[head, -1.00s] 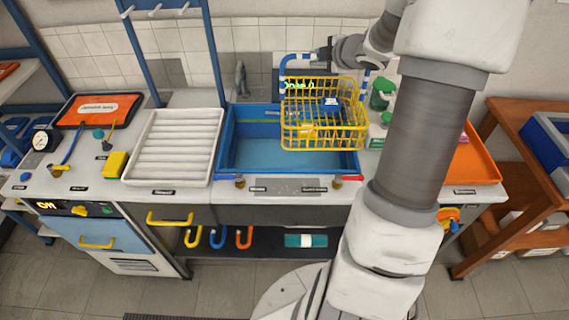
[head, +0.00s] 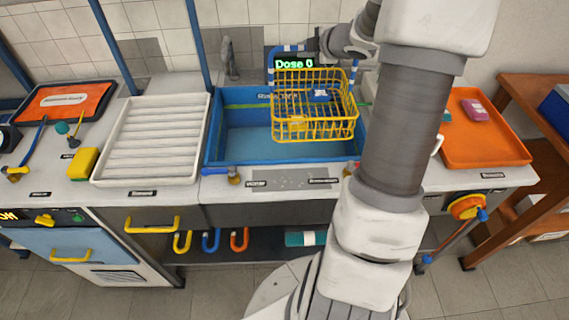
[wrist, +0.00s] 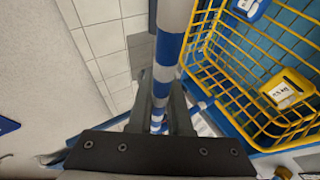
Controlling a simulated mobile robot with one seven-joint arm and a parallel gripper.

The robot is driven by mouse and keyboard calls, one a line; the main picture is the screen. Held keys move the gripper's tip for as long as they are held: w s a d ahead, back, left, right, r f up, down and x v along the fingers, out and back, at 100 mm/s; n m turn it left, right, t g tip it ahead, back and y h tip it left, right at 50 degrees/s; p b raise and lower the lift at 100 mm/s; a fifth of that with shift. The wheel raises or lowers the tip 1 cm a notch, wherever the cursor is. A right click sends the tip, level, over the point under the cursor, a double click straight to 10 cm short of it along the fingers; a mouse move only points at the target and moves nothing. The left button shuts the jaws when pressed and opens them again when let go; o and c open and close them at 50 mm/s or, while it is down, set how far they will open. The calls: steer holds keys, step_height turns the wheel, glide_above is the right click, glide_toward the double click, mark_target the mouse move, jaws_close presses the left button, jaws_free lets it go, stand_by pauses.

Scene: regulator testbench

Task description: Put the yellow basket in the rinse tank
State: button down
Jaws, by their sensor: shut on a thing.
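The yellow wire basket (head: 314,128) hangs in the head view over the right part of the blue rinse tank (head: 240,140), and looks above its rim. Its upright handle has blue and white stripes. My gripper (head: 312,45) is shut on the handle's top bar; in the wrist view my gripper (wrist: 160,108) has the striped bar between its fingers. The basket also shows in the wrist view (wrist: 232,98). It holds a blue block (head: 320,95) and a yellow weight (wrist: 290,88) with a white label. The basket hides the tank's right part.
A white ribbed tray (head: 150,140) stands left of the tank, with a yellow sponge-like block (head: 82,163) beside it. An orange tray (head: 485,145) holding a pink item (head: 475,110) is at the right. A lit "Dose 0" display (head: 293,64) stands behind the basket.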

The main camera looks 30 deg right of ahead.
steer(key=b, duration=0.9)
glide_above(303, 109)
steer(key=w, duration=0.1)
step_height(303, 109, down, 10)
steer(key=shift+w+r, duration=0.1)
steer(key=shift+w, duration=0.05)
steer(key=shift+f+b, duration=2.55)
steer(key=shift+f, duration=2.5)
steer(key=c, duration=0.8)
jaws_free()
steer(key=shift+f, duration=0.15)
steer(key=shift+c, duration=0.2)
steer(key=shift+s+r, duration=0.25)
steer(key=shift+s, duration=0.05)
steer(key=p+v, duration=0.3)
steer(key=v, duration=0.8)
steer(key=shift+s, duration=0.3)
